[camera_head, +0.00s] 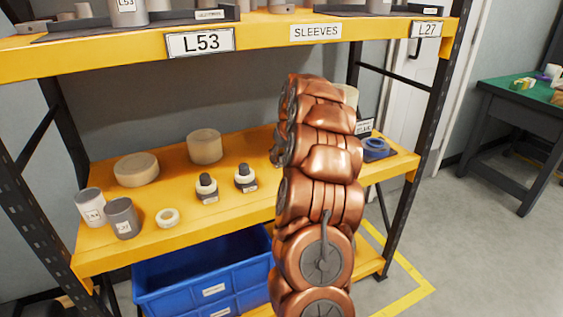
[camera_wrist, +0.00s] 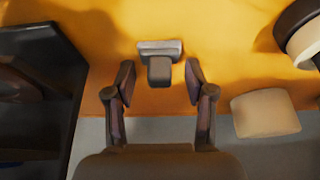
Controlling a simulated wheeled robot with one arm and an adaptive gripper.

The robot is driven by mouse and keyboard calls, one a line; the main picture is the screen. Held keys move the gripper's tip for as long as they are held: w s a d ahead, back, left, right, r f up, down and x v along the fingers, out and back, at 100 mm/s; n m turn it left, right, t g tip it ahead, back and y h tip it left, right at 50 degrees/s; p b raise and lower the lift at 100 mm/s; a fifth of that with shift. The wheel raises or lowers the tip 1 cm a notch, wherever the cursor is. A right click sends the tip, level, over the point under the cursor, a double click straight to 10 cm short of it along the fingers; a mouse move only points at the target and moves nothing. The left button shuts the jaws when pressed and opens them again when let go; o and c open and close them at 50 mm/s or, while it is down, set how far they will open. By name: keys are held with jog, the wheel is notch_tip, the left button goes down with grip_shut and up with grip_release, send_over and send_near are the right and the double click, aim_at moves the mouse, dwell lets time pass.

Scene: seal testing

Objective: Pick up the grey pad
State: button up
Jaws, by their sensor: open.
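The grey pad (camera_wrist: 160,47) stands on the yellow shelf in the wrist view. It shows a light grey flat part with a darker grey block in front of it. My gripper (camera_wrist: 160,72) is open, with one finger on each side of the darker block and visible gaps on both sides. The fingers do not appear to touch it. In the head view my copper-coloured arm covers this part of the shelf, so the pad is not seen there, and my gripper is mostly hidden.
A cream cylinder (camera_wrist: 265,112) stands right of my fingers, with a black-and-white round part (camera_wrist: 303,42) beyond. A dark tray (camera_wrist: 68,85) is on the left; in the head view it holds a blue ring (camera_head: 376,147). The upper shelf (camera_head: 270,37) overhangs.

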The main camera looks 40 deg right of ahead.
aim_at(281, 156)
grip_shut()
dwell(0.3)
dwell(0.3)
jog(key=shift+r, duration=1.85)
jog(key=shift+s+a+f, duration=0.1)
jog(key=shift+s+a, duration=0.1)
jog(key=shift+s, duration=0.15)
jog(key=shift+s+a+r, duration=0.2)
jog(key=shift+s+a, duration=0.2)
jog(key=shift+s, duration=0.2)
jog(key=s+a, duration=0.2)
jog(key=s, duration=0.1)
jog(key=s+a, duration=0.3)
jog(key=s, duration=0.1)
jog(key=s+a+r+b, duration=0.1)
jog(key=s+a, duration=0.1)
jog(key=s, duration=0.2)
jog(key=shift+s+a, duration=0.15)
jog(key=shift+a, duration=0.2)
